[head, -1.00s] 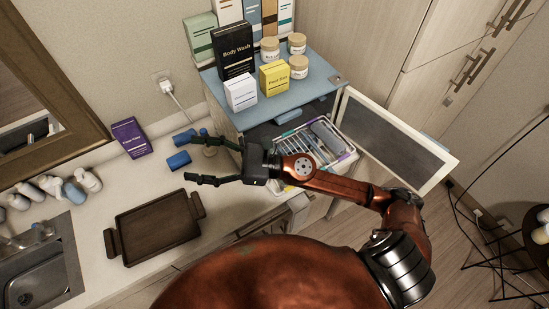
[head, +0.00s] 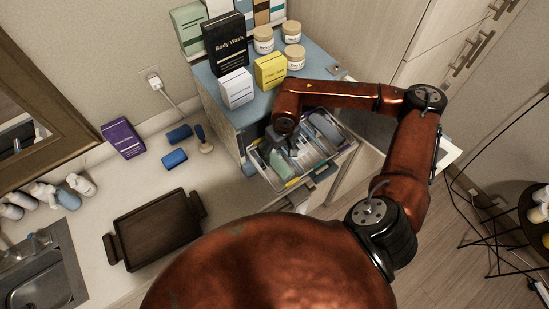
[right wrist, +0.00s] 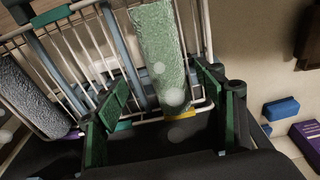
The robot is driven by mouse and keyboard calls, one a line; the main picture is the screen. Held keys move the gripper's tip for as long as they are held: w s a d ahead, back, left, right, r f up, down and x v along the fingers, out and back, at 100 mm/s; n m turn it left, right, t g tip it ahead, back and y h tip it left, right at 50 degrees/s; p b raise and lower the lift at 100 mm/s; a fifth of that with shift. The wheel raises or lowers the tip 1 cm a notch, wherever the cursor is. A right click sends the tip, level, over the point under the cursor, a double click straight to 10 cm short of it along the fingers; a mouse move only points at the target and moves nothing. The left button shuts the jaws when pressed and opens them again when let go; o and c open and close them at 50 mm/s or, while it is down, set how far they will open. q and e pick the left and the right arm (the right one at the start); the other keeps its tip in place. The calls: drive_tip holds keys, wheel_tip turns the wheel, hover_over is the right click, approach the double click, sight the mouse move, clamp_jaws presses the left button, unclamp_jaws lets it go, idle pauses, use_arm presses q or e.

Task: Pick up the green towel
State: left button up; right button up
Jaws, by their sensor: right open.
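The green towel (right wrist: 160,52) is a rolled, textured towel on a white wire rack (right wrist: 75,45) in the right wrist view. In the head view it shows as a pale green patch (head: 306,157) in the pulled-out rack (head: 277,184), partly hidden by my right gripper. My right gripper (right wrist: 160,88) is open, pointing down over the rack, with its green-padded fingers on either side of the towel's near end. I cannot tell whether they touch it. In the head view the right gripper (head: 283,140) is mostly hidden under its own wrist. My left gripper is out of view.
A grey towel roll (right wrist: 30,92) lies beside the green one in the rack. The blue cabinet (head: 225,105) above carries boxes and jars. Blue rolls (head: 174,158) and a brown tray (head: 155,232) are on the counter to the left. An open door stands right of the rack.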

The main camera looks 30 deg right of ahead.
sight(276, 156)
drive_tip(key=f, duration=0.1)
drive_tip(key=f+p, duration=0.1)
drive_tip(key=f, duration=0.1)
drive_tip(key=w+a+f+p, duration=0.1)
drive_tip(key=shift+f, duration=0.5)
drive_tip(key=shift+d, duration=0.1)
drive_tip(key=c, duration=1.3)
